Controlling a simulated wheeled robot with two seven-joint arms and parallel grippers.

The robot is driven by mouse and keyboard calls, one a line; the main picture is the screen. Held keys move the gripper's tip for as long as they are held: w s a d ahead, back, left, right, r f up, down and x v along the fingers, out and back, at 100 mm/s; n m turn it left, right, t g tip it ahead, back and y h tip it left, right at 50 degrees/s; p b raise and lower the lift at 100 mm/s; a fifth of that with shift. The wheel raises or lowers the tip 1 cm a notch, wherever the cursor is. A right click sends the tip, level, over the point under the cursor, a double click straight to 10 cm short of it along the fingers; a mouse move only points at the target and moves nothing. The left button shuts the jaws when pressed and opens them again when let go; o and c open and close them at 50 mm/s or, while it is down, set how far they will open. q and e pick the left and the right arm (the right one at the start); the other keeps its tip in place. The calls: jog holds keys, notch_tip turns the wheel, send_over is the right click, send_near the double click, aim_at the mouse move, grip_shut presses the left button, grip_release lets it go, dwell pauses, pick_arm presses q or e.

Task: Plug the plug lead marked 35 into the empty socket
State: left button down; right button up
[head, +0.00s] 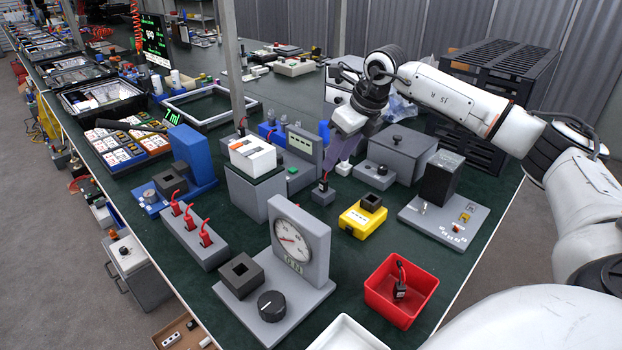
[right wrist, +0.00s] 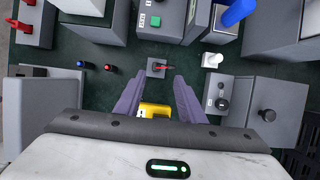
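My right gripper (head: 338,160) hangs over the middle of the table. In the right wrist view its two purple fingers (right wrist: 158,84) are apart with nothing held. Just beyond the fingertips stands a small dark grey block (head: 323,195) with a red-tipped lead; it also shows in the right wrist view (right wrist: 158,68). A black plug lead (head: 400,288) stands in the red bin (head: 378,294). A black block with a square hole (head: 240,274) sits on the gauge's base. A yellow box (head: 355,224) carries another black block. The number 35 is not readable. My left gripper is out of view.
A grey gauge (head: 302,238) stands at the front. A grey strip (head: 204,246) with several red plugs lies left of it. A grey pedestal with a white-topped box (head: 252,156) and a grey box (head: 401,152) flank the gripper. A white tray (head: 347,333) lies at the front edge.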

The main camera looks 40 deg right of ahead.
aim_at(325, 181)
jog(key=shift+a+x, duration=0.2)
jog(key=shift+x, duration=1.9)
jog(key=shift+a+x, duration=0.15)
jog(key=shift+x, duration=2)
jog(key=shift+s, duration=0.2)
grip_shut()
